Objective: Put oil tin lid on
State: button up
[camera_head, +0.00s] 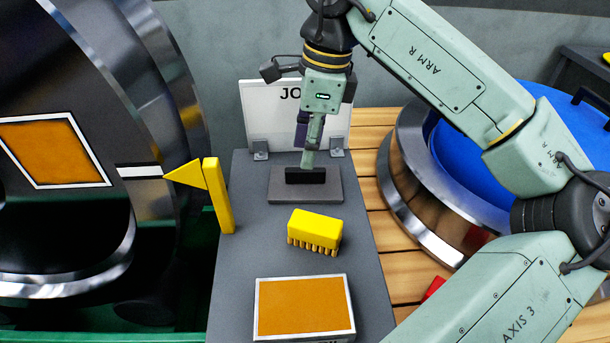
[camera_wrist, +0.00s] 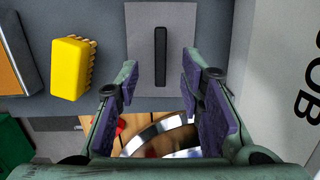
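A flat grey plate with a black bar handle, which looks like the lid (camera_head: 333,190), lies on the dark grey bench near its back. It also shows in the wrist view (camera_wrist: 143,75), with the bar upright in the picture. A white-rimmed box with an orange-brown top, probably the oil tin (camera_head: 303,308), stands at the bench's front; part of it shows at the wrist view's left edge (camera_wrist: 12,60). My gripper (camera_head: 308,162) points down over the handle. In the wrist view its purple-padded fingers (camera_wrist: 160,68) are apart and empty, one to each side of the bar's line.
A yellow brush (camera_head: 315,230) lies between the plate and the box. A yellow flag marker (camera_head: 218,195) stands at the bench's left edge, beside a big wheel (camera_head: 150,90). A white sign (camera_head: 262,115) stands behind. A blue-centred metal wheel (camera_head: 420,200) is at right.

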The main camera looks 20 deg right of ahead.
aim_at(305, 178)
jog(key=shift+w+a+f+p, duration=0.1)
jog(key=shift+f+p, duration=0.3)
jog(key=shift+f, duration=0.8)
jog(key=shift+a+f+p, duration=0.1)
jog(key=shift+f+p, duration=0.25)
jog(key=shift+f, duration=0.8)
jog(key=shift+c, duration=0.6)
grip_shut()
